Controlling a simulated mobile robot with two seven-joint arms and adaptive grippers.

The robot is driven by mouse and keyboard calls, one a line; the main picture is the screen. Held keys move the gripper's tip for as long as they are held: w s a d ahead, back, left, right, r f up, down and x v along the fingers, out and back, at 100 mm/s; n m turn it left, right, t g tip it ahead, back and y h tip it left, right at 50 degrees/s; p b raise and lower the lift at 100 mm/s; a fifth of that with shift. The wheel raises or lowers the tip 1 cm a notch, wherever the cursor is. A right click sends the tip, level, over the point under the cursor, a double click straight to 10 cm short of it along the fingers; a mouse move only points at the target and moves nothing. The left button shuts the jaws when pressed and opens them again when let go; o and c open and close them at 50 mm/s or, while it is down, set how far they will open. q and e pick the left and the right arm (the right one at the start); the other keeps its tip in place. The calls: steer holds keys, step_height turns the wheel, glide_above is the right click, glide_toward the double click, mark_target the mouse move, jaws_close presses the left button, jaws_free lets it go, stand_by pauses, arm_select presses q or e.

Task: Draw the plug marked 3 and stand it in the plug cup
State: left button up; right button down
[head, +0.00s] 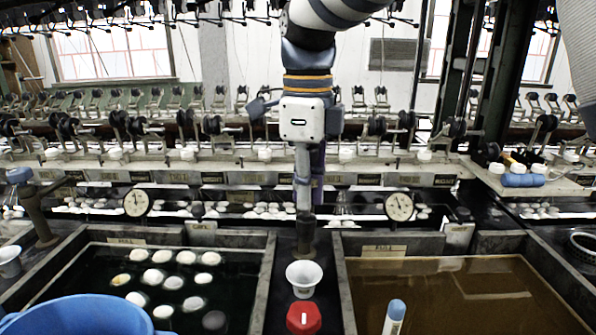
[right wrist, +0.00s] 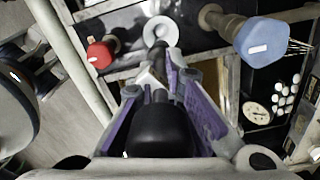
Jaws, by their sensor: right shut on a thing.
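My right gripper (head: 307,180) comes down from the top in the middle of the head view. In the right wrist view its purple fingers (right wrist: 165,105) are shut on a plug with a black head (right wrist: 160,128). The plug hangs about upright; its grey shaft and dark lower end (head: 306,236) show in the head view. No number on it can be read. A white cup (head: 304,276) stands on the ledge between the basins, just nearer than the plug's lower end; it also shows in the right wrist view (right wrist: 162,33). I cannot tell whether they touch. My left gripper is not in view.
A red knob (head: 304,318) with a white mark is in front of the cup. The left basin (head: 262,290) holds white cocoons; the right one (head: 345,300) holds brown liquid. A blue-topped stick (head: 396,312) and a blue bucket (head: 85,312) are near. Two dials stand behind.

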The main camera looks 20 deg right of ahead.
mark_target(304, 239)
step_height(304, 239, down, 7)
steer(key=shift+w+a+r, duration=0.1)
steer(key=shift+r, duration=0.1)
steer(key=shift+f, duration=0.2)
stand_by(1.3)
steer(key=shift+f, duration=0.7)
steer(key=shift+f, duration=0.15)
steer(key=shift+f, duration=0.55)
steer(key=shift+f, duration=0.7)
stand_by(0.5)
steer(key=c, duration=1.6)
jaws_free()
step_height(304, 239, up, 12)
